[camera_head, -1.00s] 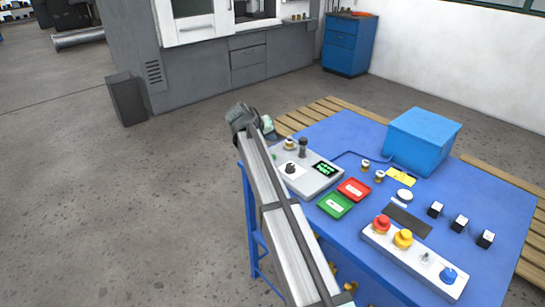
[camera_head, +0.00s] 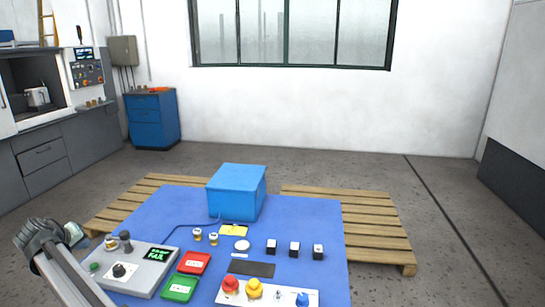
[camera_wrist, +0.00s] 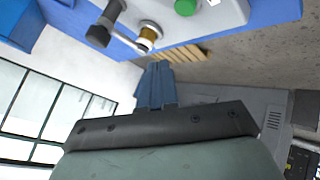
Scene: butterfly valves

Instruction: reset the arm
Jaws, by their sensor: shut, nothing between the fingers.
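My gripper (camera_wrist: 155,68) is shut and empty, with its fingers together ahead of the dark bolted bar in the wrist view. In the head view my arm's end (camera_head: 72,233) is at the lower left, just beyond the left edge of the blue table; its fingertips are hard to make out there. The grey test station (camera_head: 134,278) stands on the table right of it, with a display reading FAIL. A brass valve (camera_wrist: 148,33) sits on the station beside a dark-knobbed post (camera_wrist: 105,22). Two more brass valves, one left (camera_head: 197,234) and one right (camera_head: 213,239), stand mid-table.
The blue table (camera_head: 320,222) also holds a blue box (camera_head: 236,192), a red tray (camera_head: 194,263), a green tray (camera_head: 180,288), several black-sided blocks and a button panel (camera_head: 268,297). Wooden pallets (camera_head: 360,220) lie behind. Open floor lies right of the table.

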